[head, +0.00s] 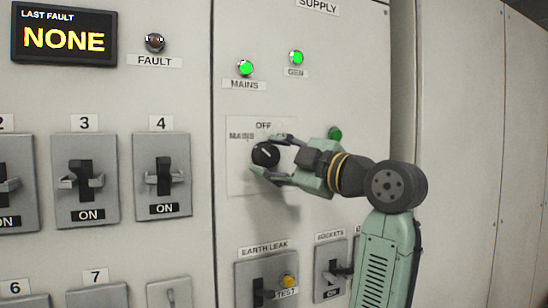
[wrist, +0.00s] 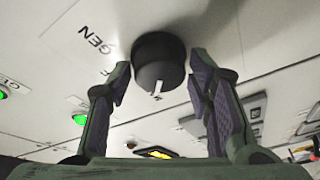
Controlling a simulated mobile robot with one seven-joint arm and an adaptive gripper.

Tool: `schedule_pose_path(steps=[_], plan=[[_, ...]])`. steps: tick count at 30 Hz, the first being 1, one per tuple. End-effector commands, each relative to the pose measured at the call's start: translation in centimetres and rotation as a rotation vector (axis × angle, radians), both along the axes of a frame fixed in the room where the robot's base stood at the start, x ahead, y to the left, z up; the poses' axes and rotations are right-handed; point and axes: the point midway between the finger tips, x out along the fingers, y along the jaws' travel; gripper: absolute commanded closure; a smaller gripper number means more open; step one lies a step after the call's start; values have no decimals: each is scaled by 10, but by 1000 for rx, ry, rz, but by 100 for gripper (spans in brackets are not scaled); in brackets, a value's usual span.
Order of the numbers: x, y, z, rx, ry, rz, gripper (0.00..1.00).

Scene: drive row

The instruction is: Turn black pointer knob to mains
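The black pointer knob (head: 265,154) is on a pale plate (head: 240,180) on the panel, under the OFF label and right of the MAINS label. Its white mark slants to the upper left in the head view; I cannot tell exactly which position it is at. In the wrist view the knob (wrist: 158,62) sits between my two fingertips, with a small gap showing on each side. My gripper (head: 273,155) reaches in from the right, open around the knob. In the head view it hides the right part of the plate; the wrist view shows the GEN label (wrist: 98,40).
Green MAINS (head: 245,68) and GEN (head: 296,57) lamps are lit above the plate. Breaker switches stand at the left, including switch 4 (head: 163,178). The EARTH LEAK unit (head: 266,280) with a yellow test button is below. The fault display (head: 64,36) reads NONE.

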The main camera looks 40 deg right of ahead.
Motion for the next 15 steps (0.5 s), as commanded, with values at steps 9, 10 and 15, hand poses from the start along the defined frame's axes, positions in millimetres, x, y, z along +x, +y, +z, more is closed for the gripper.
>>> schedule_pose_path(steps=[9,10,15], plan=[[0,0,0,1,-2,-1,41],[0,0,0,1,-2,-1,41],[-5,-1,0,2,-2,-1,41]])
